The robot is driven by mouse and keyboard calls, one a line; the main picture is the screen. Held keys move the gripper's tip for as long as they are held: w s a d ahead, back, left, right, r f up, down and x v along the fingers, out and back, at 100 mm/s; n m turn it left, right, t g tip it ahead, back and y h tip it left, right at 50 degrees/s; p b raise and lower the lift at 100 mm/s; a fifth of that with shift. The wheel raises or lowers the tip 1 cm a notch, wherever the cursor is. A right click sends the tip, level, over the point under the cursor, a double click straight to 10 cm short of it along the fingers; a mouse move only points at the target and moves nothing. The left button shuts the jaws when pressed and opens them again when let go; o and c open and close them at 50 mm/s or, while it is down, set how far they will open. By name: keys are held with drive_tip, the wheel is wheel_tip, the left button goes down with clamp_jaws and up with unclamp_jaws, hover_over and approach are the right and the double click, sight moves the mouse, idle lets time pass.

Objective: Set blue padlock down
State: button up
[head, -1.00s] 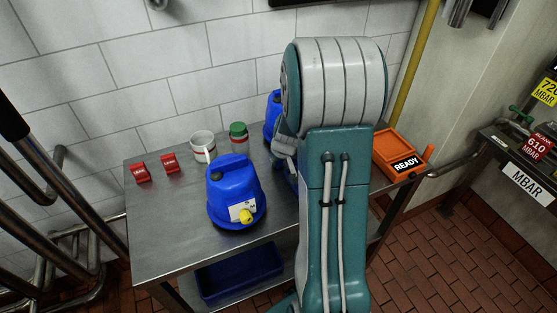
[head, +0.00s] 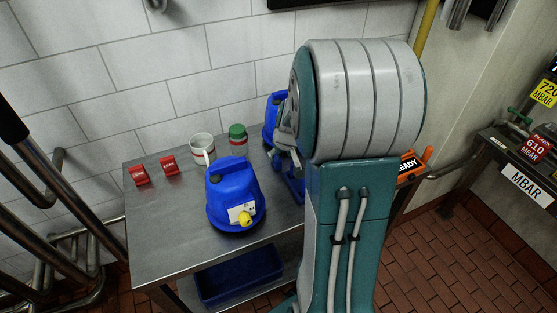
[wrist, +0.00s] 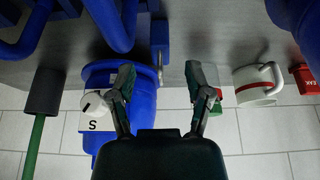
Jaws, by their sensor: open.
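In the head view my gripper (head: 286,145) is partly hidden behind my arm, above the right part of the metal table. A blue object (head: 293,188), which may be the blue padlock, shows on the table just below it, largely covered by my arm. In the wrist view blue bar-like parts (wrist: 112,22) stand at the upper left, apart from the fingertips. I cannot tell for certain which of these is the padlock.
A blue canister (head: 234,190) with a yellow knob stands on the table (head: 165,240). A mug (head: 202,148), a green-lidded jar (head: 237,138) and red tags (head: 169,165) are behind it. Another blue canister (wrist: 140,95) is beside the left finger. An orange READY box (head: 412,168) is at right.

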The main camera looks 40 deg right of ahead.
drive_tip(key=v, duration=0.6)
drive_tip(key=shift+f, duration=0.1)
idle(0.3)
